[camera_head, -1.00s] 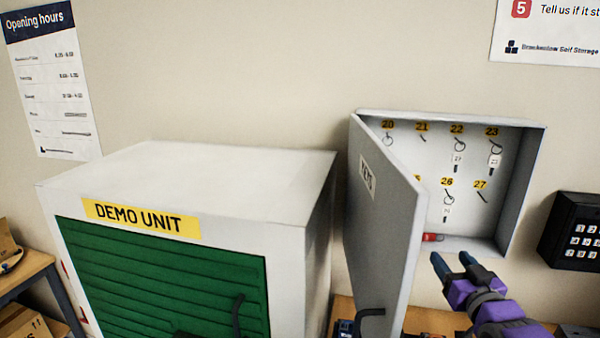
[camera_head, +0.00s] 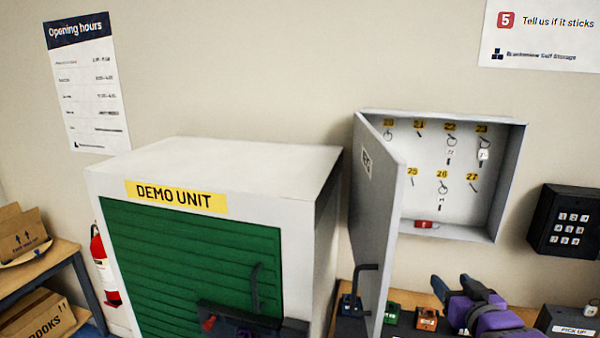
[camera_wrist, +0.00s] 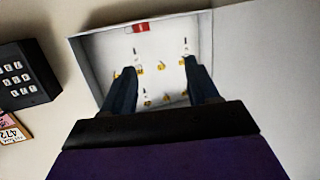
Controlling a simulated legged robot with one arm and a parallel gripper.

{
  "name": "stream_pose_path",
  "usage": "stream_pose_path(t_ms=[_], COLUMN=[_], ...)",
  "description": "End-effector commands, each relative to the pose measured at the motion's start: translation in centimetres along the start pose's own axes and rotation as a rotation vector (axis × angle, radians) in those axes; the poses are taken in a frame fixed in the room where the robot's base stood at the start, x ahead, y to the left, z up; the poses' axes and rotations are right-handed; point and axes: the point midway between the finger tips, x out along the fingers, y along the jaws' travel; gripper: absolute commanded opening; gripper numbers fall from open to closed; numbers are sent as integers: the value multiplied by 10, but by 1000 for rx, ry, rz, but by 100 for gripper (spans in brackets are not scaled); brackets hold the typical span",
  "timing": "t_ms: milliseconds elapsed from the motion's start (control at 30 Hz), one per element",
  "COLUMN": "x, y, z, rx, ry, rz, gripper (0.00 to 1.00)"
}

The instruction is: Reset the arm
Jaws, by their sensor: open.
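My gripper (camera_head: 453,288) is at the lower right in the head view, in front of and below the open key cabinet (camera_head: 508,180). Its two dark blue fingers are apart with nothing between them. In the wrist view, my gripper (camera_wrist: 158,85) points toward the cabinet (camera_wrist: 88,52), which appears upside down. Several keys hang on numbered hooks inside the cabinet. A red object (camera_head: 424,224) lies on the cabinet's floor. The cabinet door (camera_head: 376,220) stands swung open to the left.
A white demo unit (camera_head: 230,155) with a green shutter stands left of the cabinet. A black keypad (camera_head: 566,222) is on the wall at right. Small colored blocks (camera_head: 427,318) sit on the counter below. A fire extinguisher (camera_head: 103,265) and shelf with cartons (camera_head: 20,235) are at far left.

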Motion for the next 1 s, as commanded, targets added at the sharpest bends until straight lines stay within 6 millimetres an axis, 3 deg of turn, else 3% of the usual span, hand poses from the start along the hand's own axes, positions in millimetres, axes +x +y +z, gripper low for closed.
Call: stream_pose_path(t_ms=[267, 467, 700, 1000], x=[-11, -48, -135, -268], y=[-26, -56, -99, -155], z=[39, 84, 132, 159], rx=[-30, -55, -55, -24], ry=[-241, -541, -941, -1371], rz=[9, 28, 43, 6], gripper=[59, 59, 59, 59])
